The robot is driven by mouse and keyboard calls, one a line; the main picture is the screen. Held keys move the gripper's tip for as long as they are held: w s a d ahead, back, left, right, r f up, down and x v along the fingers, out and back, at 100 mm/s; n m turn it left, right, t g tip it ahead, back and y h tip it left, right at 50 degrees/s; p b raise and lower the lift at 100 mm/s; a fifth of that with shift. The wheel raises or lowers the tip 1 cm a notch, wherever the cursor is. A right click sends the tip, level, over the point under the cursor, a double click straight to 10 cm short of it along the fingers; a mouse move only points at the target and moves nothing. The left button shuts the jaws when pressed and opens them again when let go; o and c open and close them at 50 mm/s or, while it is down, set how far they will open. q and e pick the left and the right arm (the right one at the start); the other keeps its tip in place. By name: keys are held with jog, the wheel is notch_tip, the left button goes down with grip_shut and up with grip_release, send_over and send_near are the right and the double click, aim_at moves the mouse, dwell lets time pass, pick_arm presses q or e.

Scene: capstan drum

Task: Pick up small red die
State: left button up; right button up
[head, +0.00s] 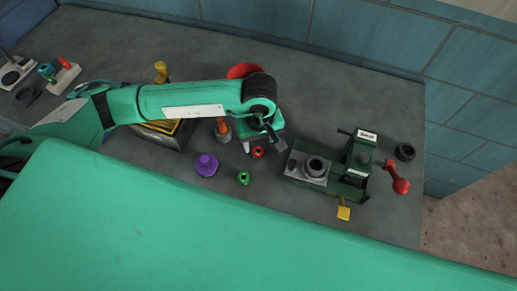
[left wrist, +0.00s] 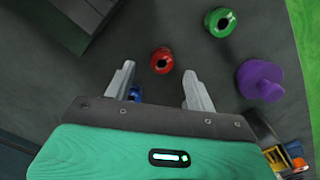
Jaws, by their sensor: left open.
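The small red die (head: 258,152) is a short red ring-like piece with a dark centre, lying on the grey bench. It also shows in the left wrist view (left wrist: 161,61), just beyond the fingertips and between their lines. My left gripper (head: 264,145) is open and empty above the bench, close to the die; its two pale fingers also show in the left wrist view (left wrist: 158,78). The die is apart from both fingers in the left wrist view. My right gripper is not in view.
A green die (head: 243,178) and a purple knob-like piece (head: 206,165) lie nearby. An orange cone-like piece (head: 223,131) stands left. A black ring (head: 405,151) lies far right.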

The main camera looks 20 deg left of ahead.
aim_at(258, 150)
pick_arm(q)
jog(key=shift+a+f+p, duration=0.15)
jog(key=shift+f+p, duration=0.5)
jog(key=shift+f, duration=1.3)
jog(key=c, duration=1.2)
jog(key=shift+o, duration=0.2)
